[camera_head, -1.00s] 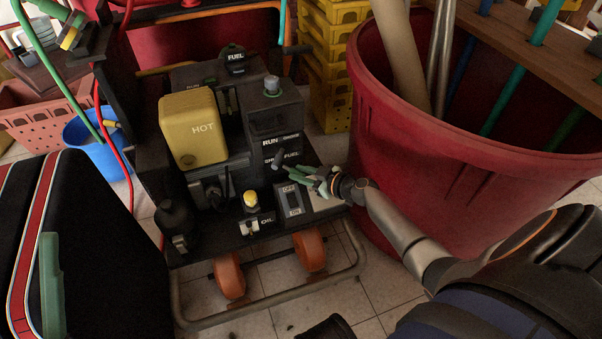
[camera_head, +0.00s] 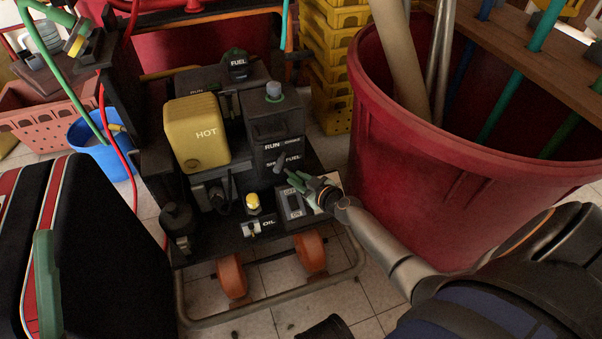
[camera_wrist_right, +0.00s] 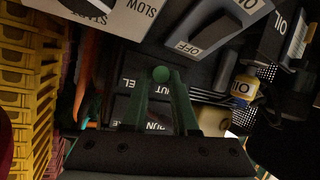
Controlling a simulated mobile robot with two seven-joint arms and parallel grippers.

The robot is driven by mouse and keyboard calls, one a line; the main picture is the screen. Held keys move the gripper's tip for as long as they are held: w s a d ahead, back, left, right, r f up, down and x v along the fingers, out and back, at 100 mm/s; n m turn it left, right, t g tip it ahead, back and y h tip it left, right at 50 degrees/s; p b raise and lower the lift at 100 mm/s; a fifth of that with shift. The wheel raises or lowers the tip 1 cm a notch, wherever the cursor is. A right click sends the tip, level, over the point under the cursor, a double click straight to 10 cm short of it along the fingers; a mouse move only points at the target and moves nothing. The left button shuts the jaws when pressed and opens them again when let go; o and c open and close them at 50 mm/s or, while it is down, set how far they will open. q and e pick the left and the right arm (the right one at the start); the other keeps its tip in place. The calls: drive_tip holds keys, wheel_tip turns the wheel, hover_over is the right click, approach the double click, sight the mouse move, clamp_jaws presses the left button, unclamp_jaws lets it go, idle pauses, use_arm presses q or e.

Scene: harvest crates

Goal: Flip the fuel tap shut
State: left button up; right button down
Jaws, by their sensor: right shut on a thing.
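The fuel tap is a small grey lever (camera_head: 280,160) on the dark front panel of the machine, by the "RUN" and "SHUT FUEL" labels. My right gripper (camera_head: 290,178) reaches in from the right, with its green fingertips at the lever. In the right wrist view, the green fingers (camera_wrist_right: 160,88) close on a small round green-looking end between their tips, apparently the lever's. The "SHUT FUEL" lettering (camera_wrist_right: 133,83) shows behind them, partly hidden. The fingers hide part of the tap, so its exact angle is hard to tell. My left gripper is not in view.
A yellow "HOT" cover (camera_head: 196,133) sits left of the tap. Below are an ON/OFF switch (camera_head: 293,204) and a yellow oil cap (camera_head: 252,203). A large red bin (camera_head: 440,190) stands close to the right of my arm. A black case (camera_head: 95,250) stands at lower left.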

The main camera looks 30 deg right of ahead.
drive_tip(key=a+m+h+p, duration=0.1)
drive_tip(key=m+h+p, duration=0.1)
drive_tip(key=shift+a+r+p, duration=0.2)
drive_tip(key=shift+p, duration=0.15)
drive_tip(key=shift+a+f+m+h+p, duration=0.1)
drive_tip(key=shift+a+m+h+p, duration=0.15)
drive_tip(key=shift+m+h+p, duration=0.55)
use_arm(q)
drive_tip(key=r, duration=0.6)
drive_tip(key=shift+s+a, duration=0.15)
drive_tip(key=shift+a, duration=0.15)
use_arm(e)
drive_tip(key=shift+a+f+h, duration=0.1)
drive_tip(key=shift+h, duration=0.2)
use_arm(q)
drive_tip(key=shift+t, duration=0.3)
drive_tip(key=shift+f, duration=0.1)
use_arm(e)
drive_tip(key=c, duration=0.7)
unclamp_jaws()
